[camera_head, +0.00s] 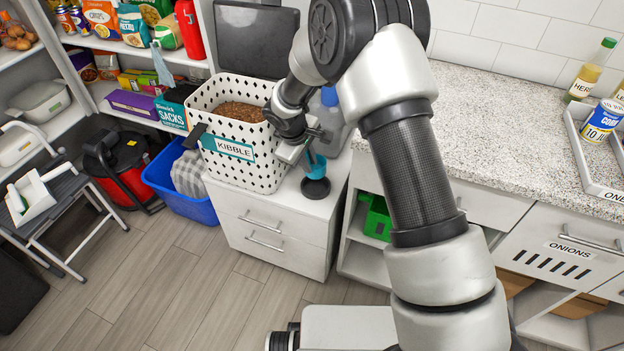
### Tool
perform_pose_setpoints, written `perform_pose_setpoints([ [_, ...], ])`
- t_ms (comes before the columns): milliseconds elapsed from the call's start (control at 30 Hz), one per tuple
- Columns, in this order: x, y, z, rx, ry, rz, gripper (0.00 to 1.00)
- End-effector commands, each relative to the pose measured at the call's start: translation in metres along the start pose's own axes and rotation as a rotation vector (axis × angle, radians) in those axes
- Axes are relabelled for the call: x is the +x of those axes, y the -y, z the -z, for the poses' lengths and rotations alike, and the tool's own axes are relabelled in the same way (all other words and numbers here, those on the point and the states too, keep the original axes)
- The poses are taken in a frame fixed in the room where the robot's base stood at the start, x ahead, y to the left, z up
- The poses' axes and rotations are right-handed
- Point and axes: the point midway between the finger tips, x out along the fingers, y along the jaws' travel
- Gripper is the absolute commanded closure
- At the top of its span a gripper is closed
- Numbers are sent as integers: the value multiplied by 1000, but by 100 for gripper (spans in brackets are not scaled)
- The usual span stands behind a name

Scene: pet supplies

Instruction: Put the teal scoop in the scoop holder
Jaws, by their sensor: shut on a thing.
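The teal scoop (316,167) is beside the front right corner of the kibble bin, in the jaws of my gripper (303,153). My gripper is shut on it, and my wrist hides part of the grip. A round black piece (315,189) is directly below the scoop, on the white drawer unit; it looks like the scoop holder. The scoop's lower end overlaps it in the view, and I cannot tell whether they touch or how deep the scoop is.
A white perforated bin (270,178) labelled KIBBLE, full of brown kibble, stands on the white drawer unit (262,240) left of my gripper. A clear container with a blue top (329,97) is partly hidden behind my arm. The speckled counter (480,120) lies to the right.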

Motion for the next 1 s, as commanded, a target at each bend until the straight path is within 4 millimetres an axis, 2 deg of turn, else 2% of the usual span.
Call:
perform_pose_setpoints([
  [33,13,5,0,-1,2,1,100],
  [100,22,8,0,0,1,0,100],
  [333,39,14,0,1,1,-1,100],
  [533,65,24,0,0,1,0,100],
  [933,71,26,0,2,0,-2,100],
  [967,71,26,0,2,0,-1,83],
  [1000,70,25,0,2,0,-1,77],
])
